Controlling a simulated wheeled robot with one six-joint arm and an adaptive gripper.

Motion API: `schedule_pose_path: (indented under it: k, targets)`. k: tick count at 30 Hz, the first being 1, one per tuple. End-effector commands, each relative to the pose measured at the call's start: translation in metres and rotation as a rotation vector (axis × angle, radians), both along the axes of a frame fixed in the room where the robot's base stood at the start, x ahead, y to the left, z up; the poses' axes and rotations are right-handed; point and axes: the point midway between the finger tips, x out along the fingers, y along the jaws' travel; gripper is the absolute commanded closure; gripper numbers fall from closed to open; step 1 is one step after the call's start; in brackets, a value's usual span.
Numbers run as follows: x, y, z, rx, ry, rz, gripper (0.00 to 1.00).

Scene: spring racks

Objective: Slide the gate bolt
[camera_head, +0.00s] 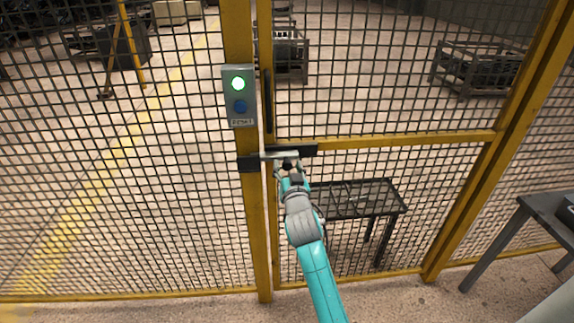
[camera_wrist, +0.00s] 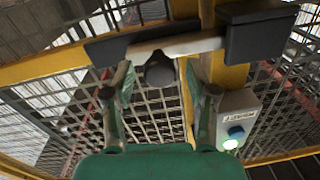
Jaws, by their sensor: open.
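The gate bolt is a pale metal bar (camera_wrist: 190,45) with a dark round knob (camera_wrist: 160,73). In the wrist view it spans between a black housing (camera_wrist: 110,48) on the left and a black bracket (camera_wrist: 262,36) on the right. In the head view the bar (camera_head: 276,155) runs level between the bracket on the yellow post (camera_head: 248,163) and the gate-side housing (camera_head: 303,149). Its end meets the post bracket; how deep it sits is hidden. My gripper (camera_wrist: 160,82) is open, one finger on each side of the knob, with gaps visible. In the head view my gripper (camera_head: 290,170) is just below the bar.
A grey button box (camera_head: 239,96) with a lit green lamp and a blue button is on the post above the bolt. Yellow-framed mesh (camera_head: 385,141) surrounds the bolt. A dark table (camera_head: 352,198) stands behind the gate. A grey table (camera_head: 548,207) stands at right.

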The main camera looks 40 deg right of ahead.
Motion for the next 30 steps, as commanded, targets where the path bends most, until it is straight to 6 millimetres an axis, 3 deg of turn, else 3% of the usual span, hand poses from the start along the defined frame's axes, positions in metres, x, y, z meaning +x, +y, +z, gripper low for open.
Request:
schedule_pose_path:
  k: [6,15,22,30]
  targets:
    - [0.0132,-0.0080,0.0006,0.000,-0.001,0.001,0.43]
    - [0.0144,-0.0087,0.0000,0.000,0.000,0.000,0.43]
    - [0.0143,-0.0086,0.0000,0.000,0.000,0.000,1.00]
    - [0.0142,-0.0088,0.0000,0.000,0.000,0.000,1.00]
